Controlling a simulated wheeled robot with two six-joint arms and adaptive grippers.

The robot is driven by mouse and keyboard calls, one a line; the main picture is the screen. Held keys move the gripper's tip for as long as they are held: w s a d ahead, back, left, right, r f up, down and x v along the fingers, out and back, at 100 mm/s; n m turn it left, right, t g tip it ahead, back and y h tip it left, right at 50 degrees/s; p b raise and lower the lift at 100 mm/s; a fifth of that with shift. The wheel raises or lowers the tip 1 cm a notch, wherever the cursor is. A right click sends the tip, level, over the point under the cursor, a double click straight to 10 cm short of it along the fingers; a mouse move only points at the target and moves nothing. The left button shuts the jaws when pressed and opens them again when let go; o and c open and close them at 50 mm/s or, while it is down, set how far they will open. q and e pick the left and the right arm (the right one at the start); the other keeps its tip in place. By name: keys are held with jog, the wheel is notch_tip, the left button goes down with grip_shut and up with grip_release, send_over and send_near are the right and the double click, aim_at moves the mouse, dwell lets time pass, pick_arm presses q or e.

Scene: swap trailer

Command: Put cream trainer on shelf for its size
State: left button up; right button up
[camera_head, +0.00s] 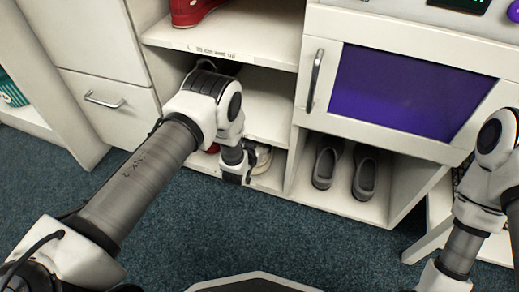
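A cream trainer (263,158) shows in part on the low left shelf, just right of my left gripper. The gripper and wrist hide much of it. My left gripper (238,168) reaches into the front of this low compartment, at or very near the trainer. I cannot tell whether its fingers are open or closed on it. The shelf unit has an upper shelf (255,38) with a size label on its front edge, partly legible, and a middle shelf (270,105). My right arm stands at the right edge; its gripper is out of view.
A red shoe (190,11) sits on the upper shelf. Grey shoes (326,167) stand in the low right compartment, under a purple-fronted cabinet door (395,92). A drawer unit (105,100) is at left. The blue-green carpet (300,240) in front is clear.

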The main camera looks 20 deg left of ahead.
pick_arm(q)
jog(key=shift+w+f, duration=0.1)
jog(key=shift+f, duration=0.55)
jog(key=shift+r, duration=0.2)
jog(key=shift+c, duration=0.7)
jog(key=shift+f, duration=0.1)
jog(key=o, duration=1.6)
pick_arm(e)
jog(key=shift+f, duration=0.5)
